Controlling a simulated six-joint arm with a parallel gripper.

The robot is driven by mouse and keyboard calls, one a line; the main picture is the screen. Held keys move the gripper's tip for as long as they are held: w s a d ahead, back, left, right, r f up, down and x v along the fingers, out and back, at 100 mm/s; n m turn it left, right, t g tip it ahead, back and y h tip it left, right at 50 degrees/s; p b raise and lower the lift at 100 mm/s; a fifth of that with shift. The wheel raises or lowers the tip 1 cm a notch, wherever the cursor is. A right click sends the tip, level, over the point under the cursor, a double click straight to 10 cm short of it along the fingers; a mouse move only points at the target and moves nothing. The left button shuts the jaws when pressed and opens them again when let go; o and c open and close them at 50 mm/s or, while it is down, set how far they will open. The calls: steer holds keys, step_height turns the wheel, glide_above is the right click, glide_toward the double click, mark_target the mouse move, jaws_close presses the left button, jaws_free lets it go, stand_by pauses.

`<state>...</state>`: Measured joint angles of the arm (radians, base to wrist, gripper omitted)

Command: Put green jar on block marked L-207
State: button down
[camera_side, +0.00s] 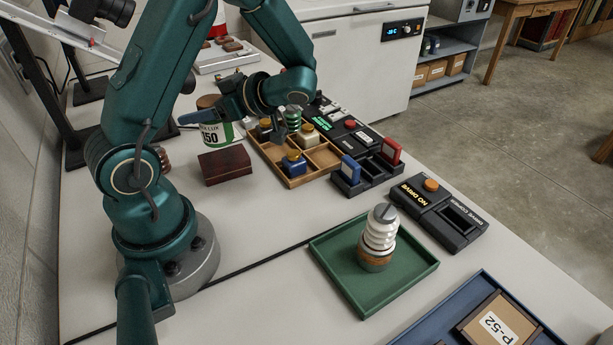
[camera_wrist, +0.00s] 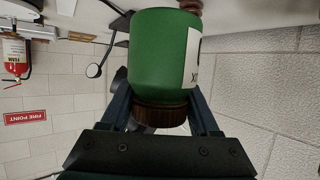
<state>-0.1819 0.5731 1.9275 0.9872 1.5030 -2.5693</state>
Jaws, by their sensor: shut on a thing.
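The green jar (camera_side: 229,131) has a brown lid and a white label reading LUX and 150. In the wrist view the jar (camera_wrist: 163,55) appears upside down, its brown lid low in the picture between the fingers. My gripper (camera_side: 205,113) reaches in sideways and is shut on the jar near its lid; the fingers also show in the wrist view (camera_wrist: 163,112). Whether the jar's base touches the bench is unclear. I cannot read L-207 on any block. A dark red-brown block (camera_side: 225,165) lies just below the jar in the side view, with no readable label.
A wooden compartment tray (camera_side: 289,181) with small jars stands right of the jar. A green tray (camera_side: 335,286) holds a ribbed white insulator-like piece (camera_side: 381,236). A blue tray (camera_side: 432,330) holds a block marked P-52 (camera_side: 498,325). Bare bench lies before the red-brown block.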

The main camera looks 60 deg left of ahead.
mark_target(205, 129)
steer(key=shift+f, duration=1.9)
steer(key=shift+f, duration=0.2)
steer(key=shift+c, duration=0.6)
jaws_free()
steer(key=shift+r, duration=0.1)
